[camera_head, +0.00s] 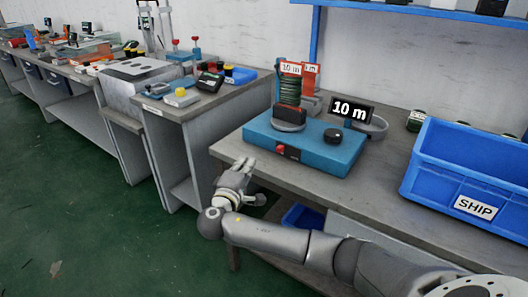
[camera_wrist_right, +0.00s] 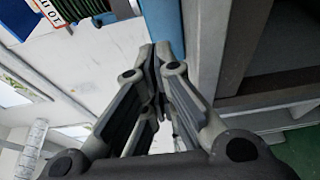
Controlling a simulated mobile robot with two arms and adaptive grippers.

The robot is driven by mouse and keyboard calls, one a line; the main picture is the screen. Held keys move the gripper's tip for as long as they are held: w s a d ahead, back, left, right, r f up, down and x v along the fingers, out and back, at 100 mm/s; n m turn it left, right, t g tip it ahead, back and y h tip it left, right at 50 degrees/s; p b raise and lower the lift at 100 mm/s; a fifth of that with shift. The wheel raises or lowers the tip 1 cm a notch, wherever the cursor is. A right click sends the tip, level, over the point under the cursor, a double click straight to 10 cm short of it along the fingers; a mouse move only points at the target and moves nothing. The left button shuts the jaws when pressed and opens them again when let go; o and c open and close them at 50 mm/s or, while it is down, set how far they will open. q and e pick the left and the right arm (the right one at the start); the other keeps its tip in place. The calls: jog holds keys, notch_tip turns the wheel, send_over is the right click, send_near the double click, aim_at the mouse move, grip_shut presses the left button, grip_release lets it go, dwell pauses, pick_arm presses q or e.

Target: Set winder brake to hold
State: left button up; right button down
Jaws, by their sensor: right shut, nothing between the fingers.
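The winder (camera_head: 312,147) is a blue box on the right-hand bench, with a spool of green cable (camera_head: 290,92) standing on its top. A small red switch (camera_head: 281,150) on a dark plate is on its front face, and a black knob (camera_head: 333,136) is on its top right. I cannot tell how the brake is set. My right gripper (camera_head: 243,163) is shut and empty, just left of the winder's front, near the bench edge, apart from the switch. The right wrist view shows its closed fingers (camera_wrist_right: 158,55), with the winder's blue side (camera_wrist_right: 166,22) beyond. My left gripper is out of view.
A black display reading "10 m" (camera_head: 351,110) stands behind the winder. A blue bin marked SHIP (camera_head: 474,206) is at the right of the bench (camera_head: 385,200). Another bench with tools and a blue tray (camera_head: 241,76) stands left. Green floor is open at the left.

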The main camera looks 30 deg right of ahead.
aim_at(280, 149)
jog(key=b+x, duration=0.1)
jog(key=x, duration=0.9)
jog(key=shift+s+d, duration=0.25)
jog(key=shift+s, duration=0.1)
jog(key=shift+s+d+p, duration=0.2)
jog(key=shift+s, duration=0.4)
jog(key=shift+s+d+p, duration=0.15)
jog(key=shift+s+d, duration=0.1)
jog(key=shift+s, duration=0.35)
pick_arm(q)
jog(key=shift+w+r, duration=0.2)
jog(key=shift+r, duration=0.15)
pick_arm(e)
jog(key=shift+s+d, duration=0.1)
jog(key=shift+s, duration=0.2)
